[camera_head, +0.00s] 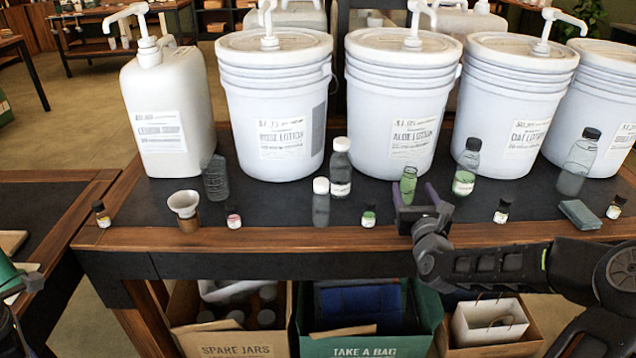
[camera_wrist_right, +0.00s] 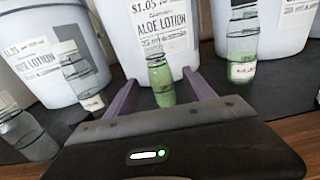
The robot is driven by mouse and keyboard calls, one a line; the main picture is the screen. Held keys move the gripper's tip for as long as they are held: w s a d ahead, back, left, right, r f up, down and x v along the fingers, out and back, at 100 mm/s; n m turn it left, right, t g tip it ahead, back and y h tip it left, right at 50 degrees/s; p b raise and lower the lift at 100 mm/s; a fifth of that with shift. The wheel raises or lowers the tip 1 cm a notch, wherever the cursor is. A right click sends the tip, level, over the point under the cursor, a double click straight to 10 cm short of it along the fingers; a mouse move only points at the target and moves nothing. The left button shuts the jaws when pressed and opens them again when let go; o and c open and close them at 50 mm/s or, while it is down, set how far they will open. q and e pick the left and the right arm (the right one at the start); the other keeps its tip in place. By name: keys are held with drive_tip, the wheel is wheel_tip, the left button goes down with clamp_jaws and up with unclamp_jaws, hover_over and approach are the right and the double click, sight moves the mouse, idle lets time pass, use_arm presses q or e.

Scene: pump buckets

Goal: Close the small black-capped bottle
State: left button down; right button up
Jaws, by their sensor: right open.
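My right gripper (camera_head: 415,194) is open at the table's front, below the aloe lotion bucket (camera_head: 394,108). A small clear bottle of green liquid (camera_head: 408,182) stands just beyond its purple fingers; its top looks uncapped. In the right wrist view this green bottle (camera_wrist_right: 161,84) shows between the open fingers (camera_wrist_right: 160,84), with no visible grip. A larger black-capped bottle with green liquid (camera_head: 465,170) stands to its right. Dark parts at the left edge (camera_head: 28,284) may be my left gripper.
White-capped bottles (camera_head: 321,203) stand left of my right gripper. A cup-like funnel (camera_head: 184,205), a folded cloth (camera_head: 579,213) and a clear bottle (camera_head: 577,165) also stand or lie there.

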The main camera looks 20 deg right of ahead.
sight(411, 184)
drive_tip(key=b+x, duration=0.1)
drive_tip(key=x, duration=0.4)
drive_tip(key=shift+r, duration=0.1)
idle(0.5)
clamp_jaws()
idle(0.5)
